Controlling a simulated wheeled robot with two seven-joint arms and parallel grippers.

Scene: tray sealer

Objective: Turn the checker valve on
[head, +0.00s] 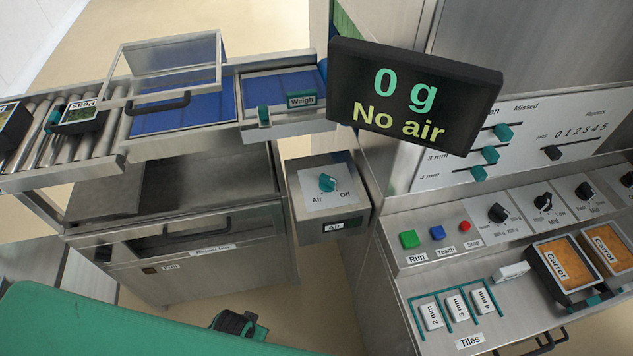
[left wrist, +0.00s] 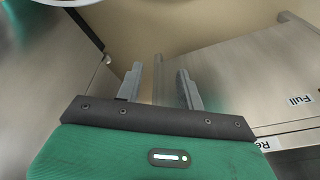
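The checker valve is a teal knob (head: 327,183) on a pale plate, on top of a grey metal box (head: 310,226) labelled "Air". The plate reads "Air" on the left and "Off" on the right; which mark the knob points to is hard to tell. The display (head: 412,98) reads "0 g" and "No air". My left gripper shows in the left wrist view (left wrist: 159,88) with two grey fingers apart and nothing between them. In the head view, my green left arm enters low at the left, below and apart from the valve. My right gripper is not in view.
A conveyor with a clear guard (head: 170,68) runs along the upper left. The reject bin cabinet (head: 190,265) stands below it. The console at right holds buttons, dials, carrot packs (head: 566,264) and tiles (head: 457,307). Open floor shows between cabinet and console.

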